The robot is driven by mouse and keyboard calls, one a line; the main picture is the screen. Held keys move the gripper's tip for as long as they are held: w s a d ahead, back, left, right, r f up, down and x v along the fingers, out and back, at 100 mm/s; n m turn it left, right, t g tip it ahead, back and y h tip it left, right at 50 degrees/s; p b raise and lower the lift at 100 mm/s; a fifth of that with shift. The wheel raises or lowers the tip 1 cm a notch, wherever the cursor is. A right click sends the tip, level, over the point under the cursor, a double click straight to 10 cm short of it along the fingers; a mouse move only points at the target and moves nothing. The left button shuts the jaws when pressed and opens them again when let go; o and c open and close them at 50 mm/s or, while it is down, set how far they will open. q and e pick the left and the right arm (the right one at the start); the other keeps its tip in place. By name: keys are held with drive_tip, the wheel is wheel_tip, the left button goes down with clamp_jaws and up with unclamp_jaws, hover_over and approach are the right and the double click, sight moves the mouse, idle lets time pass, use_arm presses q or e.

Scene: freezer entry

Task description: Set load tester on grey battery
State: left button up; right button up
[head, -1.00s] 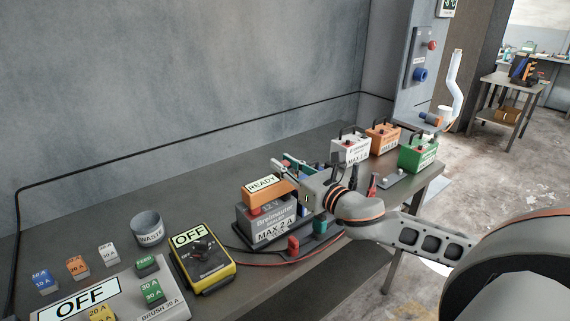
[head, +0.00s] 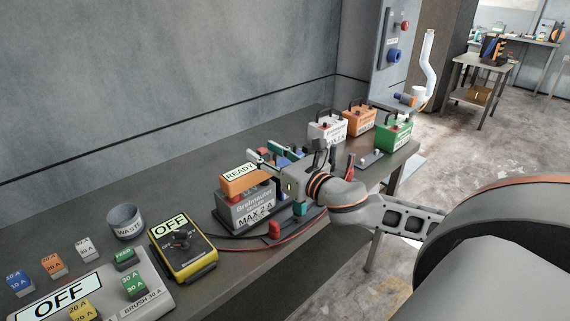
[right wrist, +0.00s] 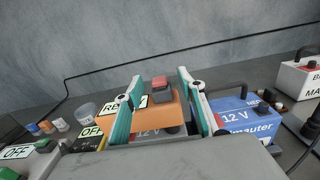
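The load tester, an orange box with a READY label (head: 241,178), sits on top of the grey battery (head: 243,209), which is marked MAX 2 A. In the right wrist view the load tester (right wrist: 155,120) shows between and below my two teal-padded fingers, with a red and dark part near its top. My right gripper (head: 263,158) is at the load tester's right side, its fingers spread apart; the frames do not clearly show contact. My left gripper is not in view.
A blue battery (right wrist: 240,115) stands close to the right. White (head: 327,130), orange (head: 359,121) and green (head: 393,137) batteries stand farther back. A yellow OFF meter (head: 182,252), a WASTE cup (head: 126,222) and a fuse panel (head: 140,290) are at front left. Red and black cables lie near the grey battery.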

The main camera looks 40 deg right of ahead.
drive_tip(key=s, duration=1)
drive_tip(key=shift+s+d, duration=0.25)
drive_tip(key=shift+d, duration=0.15)
drive_tip(key=shift+r, duration=0.1)
drive_tip(key=s+d+f+m+g+h, duration=0.3)
drive_tip(key=s+f+m, duration=0.1)
drive_tip(key=f+m, duration=0.5)
drive_tip(key=s+d+f+m+g+h, duration=0.2)
drive_tip(key=s+f+m+g+h, duration=0.15)
drive_tip(key=f+m, duration=0.5)
drive_tip(key=s+a+f+m+g, duration=0.4)
drive_tip(key=s+a+f+m, duration=0.35)
drive_tip(key=m, duration=0.45)
drive_tip(key=w+a+f+m+t+y, duration=0.2)
drive_tip(key=a+f+y, duration=0.6)
drive_tip(key=a+f, duration=0.7)
drive_tip(key=shift+w+a+m+t, duration=0.2)
drive_tip(key=shift+m+t, duration=0.15)
drive_tip(key=shift+t, duration=0.4)
